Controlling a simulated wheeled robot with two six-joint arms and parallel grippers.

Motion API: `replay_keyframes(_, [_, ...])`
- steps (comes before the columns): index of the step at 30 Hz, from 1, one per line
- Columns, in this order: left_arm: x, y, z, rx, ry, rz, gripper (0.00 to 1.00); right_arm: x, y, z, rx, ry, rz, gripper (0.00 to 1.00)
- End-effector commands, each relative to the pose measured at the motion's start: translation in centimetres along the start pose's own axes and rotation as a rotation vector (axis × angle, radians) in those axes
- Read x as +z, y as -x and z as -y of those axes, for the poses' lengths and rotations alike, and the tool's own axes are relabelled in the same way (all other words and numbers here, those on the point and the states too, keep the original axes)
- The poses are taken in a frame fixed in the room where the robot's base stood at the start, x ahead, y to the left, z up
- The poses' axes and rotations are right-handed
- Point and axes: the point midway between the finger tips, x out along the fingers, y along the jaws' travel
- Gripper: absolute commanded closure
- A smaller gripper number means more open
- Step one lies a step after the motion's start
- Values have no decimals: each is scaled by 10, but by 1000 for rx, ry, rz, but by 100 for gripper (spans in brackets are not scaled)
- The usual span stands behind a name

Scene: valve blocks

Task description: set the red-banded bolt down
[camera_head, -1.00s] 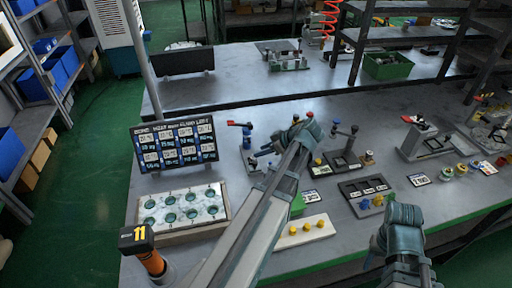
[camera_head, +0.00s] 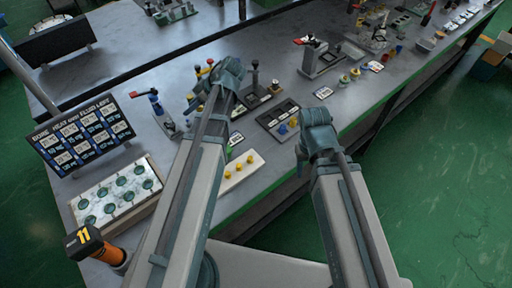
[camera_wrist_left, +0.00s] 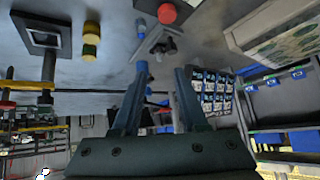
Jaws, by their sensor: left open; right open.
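I cannot pick out a red-banded bolt for certain in any view. My left gripper (camera_head: 196,102) is over the bench, among the small fixtures. Its fingers show in the left wrist view (camera_wrist_left: 161,72), spread apart with no clear object held between them. Beyond them there are a red round knob (camera_wrist_left: 167,13), a grey bracket with a dark knob (camera_wrist_left: 162,45) and a yellow-and-green banded cylinder (camera_wrist_left: 91,40). My right gripper (camera_head: 303,160) is at the bench's front edge. Its fingers are largely hidden behind its wrist, and I see nothing held there.
A pale block with round green holes (camera_head: 115,193) and a dark label board (camera_head: 82,134) stand at the left. A white strip with yellow knobs (camera_head: 240,170) and a dark tray (camera_head: 278,118) lie between the arms. A red-topped grey fixture (camera_head: 318,55) stands behind.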

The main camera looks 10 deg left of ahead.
Motion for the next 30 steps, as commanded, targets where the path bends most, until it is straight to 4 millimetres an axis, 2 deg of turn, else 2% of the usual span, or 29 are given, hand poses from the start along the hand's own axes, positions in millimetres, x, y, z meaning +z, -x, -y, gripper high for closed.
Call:
replay_keyframes(9, [134, 69, 36, 203, -808, 238, 57, 0, 0, 0, 0, 0, 0, 46])
replay_keyframes(15, [206, 112, 73, 396, -1318, 339, 57, 0, 0, 0, 0, 0, 0, 46])
replay_keyframes(18, [231, 128, 91, 486, -1515, 366, 57, 0, 0, 0, 0, 0, 0, 46])
replay_keyframes(21, [248, 140, 104, 555, -1655, 381, 57, 0, 0, 0, 0, 0, 0, 46])
replay_keyframes(25, [259, 148, 113, 609, -1756, 390, 57, 0, 0, 0, 0, 0, 0, 46])
replay_keyframes(30, [262, 151, 115, 624, -1784, 391, 57, 0, 0, 0, 0, 0, 0, 46])
